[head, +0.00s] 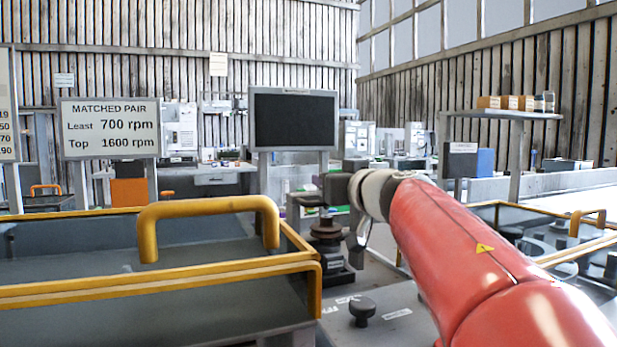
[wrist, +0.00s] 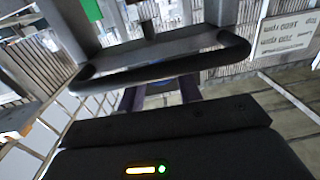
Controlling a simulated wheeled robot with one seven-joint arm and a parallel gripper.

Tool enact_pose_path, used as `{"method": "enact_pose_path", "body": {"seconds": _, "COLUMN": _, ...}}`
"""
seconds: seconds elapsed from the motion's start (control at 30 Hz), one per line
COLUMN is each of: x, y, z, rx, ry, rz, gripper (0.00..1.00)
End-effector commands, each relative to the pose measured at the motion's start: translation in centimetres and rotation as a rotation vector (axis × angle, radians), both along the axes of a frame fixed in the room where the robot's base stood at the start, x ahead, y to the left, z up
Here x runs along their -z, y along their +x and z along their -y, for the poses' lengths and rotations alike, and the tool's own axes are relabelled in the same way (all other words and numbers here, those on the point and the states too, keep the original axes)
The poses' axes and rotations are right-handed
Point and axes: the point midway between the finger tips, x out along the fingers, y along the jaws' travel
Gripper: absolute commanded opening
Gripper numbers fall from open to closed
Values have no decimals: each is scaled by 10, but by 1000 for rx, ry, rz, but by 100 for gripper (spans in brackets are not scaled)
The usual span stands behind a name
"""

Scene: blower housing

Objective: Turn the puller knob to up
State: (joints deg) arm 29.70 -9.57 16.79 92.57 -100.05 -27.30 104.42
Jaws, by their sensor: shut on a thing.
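A black round knob (head: 362,311) stands on a grey panel (head: 385,335) with small white labels beside it, low in the head view. It is well below and in front of my gripper; the labels are too small to read. My gripper (head: 314,197) is at the end of my red arm, close above a dark stacked spindle (head: 327,235). In the wrist view, my gripper (wrist: 160,92) has its two dark fingers close to a dark, round-edged part (wrist: 165,65). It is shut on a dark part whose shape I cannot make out.
A bin with yellow rims (head: 160,272) and a yellow handle (head: 208,207) fills the left front. Another yellow-rimmed bin (head: 520,207) stands at the right. A dark screen (head: 293,120) and a sign reading "MATCHED PAIR" (head: 110,127) stand behind.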

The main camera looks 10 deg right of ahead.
Motion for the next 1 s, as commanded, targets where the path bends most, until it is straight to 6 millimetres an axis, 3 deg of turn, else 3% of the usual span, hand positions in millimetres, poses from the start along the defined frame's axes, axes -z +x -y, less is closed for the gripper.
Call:
{"method": "enact_pose_path", "body": {"seconds": 0.6, "x": 1, "y": 8, "z": 12, "rx": -534, "ry": -1, "rz": 1, "gripper": 12}}
{"method": "enact_pose_path", "body": {"seconds": 1.0, "x": 1, "y": 10, "z": 14, "rx": -718, "ry": -1, "rz": 0, "gripper": 12}}
